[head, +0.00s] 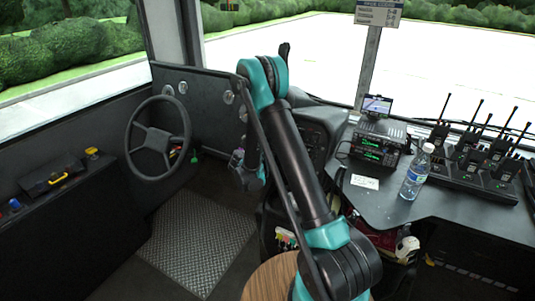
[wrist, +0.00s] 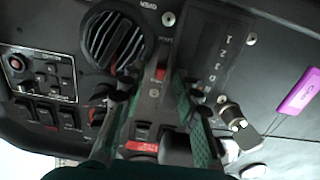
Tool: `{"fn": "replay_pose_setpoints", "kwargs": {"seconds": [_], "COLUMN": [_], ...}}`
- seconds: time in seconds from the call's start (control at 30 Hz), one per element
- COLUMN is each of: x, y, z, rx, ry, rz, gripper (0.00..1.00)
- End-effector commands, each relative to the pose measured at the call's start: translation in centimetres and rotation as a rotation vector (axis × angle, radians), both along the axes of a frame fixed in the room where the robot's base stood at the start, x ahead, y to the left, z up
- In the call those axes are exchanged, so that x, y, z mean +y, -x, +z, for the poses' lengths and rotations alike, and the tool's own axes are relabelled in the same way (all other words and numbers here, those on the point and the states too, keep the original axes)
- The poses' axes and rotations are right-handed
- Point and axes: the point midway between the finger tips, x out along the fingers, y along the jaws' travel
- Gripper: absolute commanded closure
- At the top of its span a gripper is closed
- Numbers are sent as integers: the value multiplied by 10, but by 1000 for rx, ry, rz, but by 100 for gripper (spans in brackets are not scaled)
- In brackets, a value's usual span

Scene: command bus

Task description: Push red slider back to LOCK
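In the wrist view, a small red piece (wrist: 160,74), which looks like the red slider, sits on a narrow dark strip of the dashboard panel. My gripper (wrist: 155,80) is open, with its two green-padded fingers on either side of this strip and a clear gap between them. The red piece shows between the fingertips; I cannot tell whether they touch it. The lettering near it is too small to read. In the head view my gripper (head: 246,175) hangs by the dashboard, partly hidden by my arm, and the slider is not visible.
The wrist view also shows a round vent (wrist: 113,40), rocker switches (wrist: 45,113), a red label (wrist: 143,146), and a key with a purple tag (wrist: 298,92). In the head view, a steering wheel (head: 158,137) stands left and a bottle (head: 415,172) stands on the right-hand counter.

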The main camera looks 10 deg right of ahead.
Motion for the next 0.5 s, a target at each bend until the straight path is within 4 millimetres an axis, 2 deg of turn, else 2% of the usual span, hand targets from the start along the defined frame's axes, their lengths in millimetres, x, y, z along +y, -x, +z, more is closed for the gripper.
{"fn": "replay_pose_setpoints", "kwargs": {"seconds": [0.2,0.47,0.5], "x": [0,0,0], "y": [0,0,0], "z": [0,0,0], "rx": [0,0,0], "ry": [0,0,0], "rz": [0,0,0], "gripper": [69,100,100]}}
